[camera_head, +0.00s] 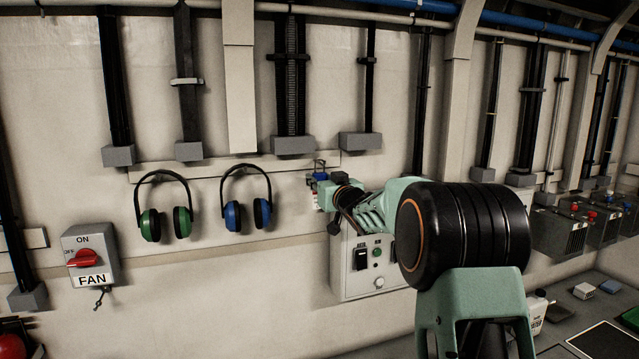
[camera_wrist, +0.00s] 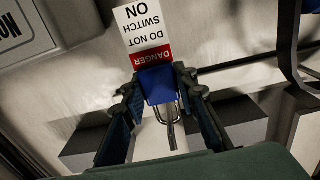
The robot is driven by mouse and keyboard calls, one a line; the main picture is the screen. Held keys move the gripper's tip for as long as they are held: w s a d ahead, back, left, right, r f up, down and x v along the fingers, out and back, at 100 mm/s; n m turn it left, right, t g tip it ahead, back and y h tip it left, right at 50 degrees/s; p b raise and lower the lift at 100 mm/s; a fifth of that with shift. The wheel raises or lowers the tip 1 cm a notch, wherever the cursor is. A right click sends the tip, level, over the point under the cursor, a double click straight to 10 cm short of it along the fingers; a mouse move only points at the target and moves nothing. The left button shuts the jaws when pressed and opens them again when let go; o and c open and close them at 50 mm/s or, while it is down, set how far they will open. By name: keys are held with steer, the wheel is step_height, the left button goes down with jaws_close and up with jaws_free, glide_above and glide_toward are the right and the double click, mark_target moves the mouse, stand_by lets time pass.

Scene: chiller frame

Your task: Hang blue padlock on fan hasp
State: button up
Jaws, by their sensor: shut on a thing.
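The blue padlock (camera_wrist: 157,84) is held between the two fingers of my gripper (camera_wrist: 159,80) in the wrist view. Its metal shackle (camera_wrist: 171,128) points down in that view, and a red-and-white danger tag (camera_wrist: 145,30) hangs from it at the top. In the head view, my gripper (camera_head: 322,182) is in front of the wall at centre, and the padlock shows there as a small blue patch (camera_head: 320,176). The grey FAN switch box (camera_head: 105,255) is on the wall far left of my gripper. Its red handle (camera_head: 84,258) sits sideways. The small dark hasp (camera_head: 102,296) hangs below it.
Green earmuffs (camera_head: 165,212) and blue earmuffs (camera_head: 247,205) hang on the wall between the FAN box and my gripper. A grey control box (camera_head: 350,268) is on the wall below my gripper. Dark conduits with grey blocks (camera_head: 293,145) run above.

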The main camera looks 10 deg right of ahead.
jaws_close()
steer(key=shift+r, duration=0.1)
steer(key=shift+r, duration=0.8)
steer(key=s+d+b, duration=0.1)
steer(key=s, duration=0.8)
steer(key=s+d+b, duration=0.2)
steer(key=s, duration=0.6)
steer(key=shift+s+d, duration=0.25)
steer(key=shift+s, duration=0.1)
steer(key=shift+f, duration=0.2)
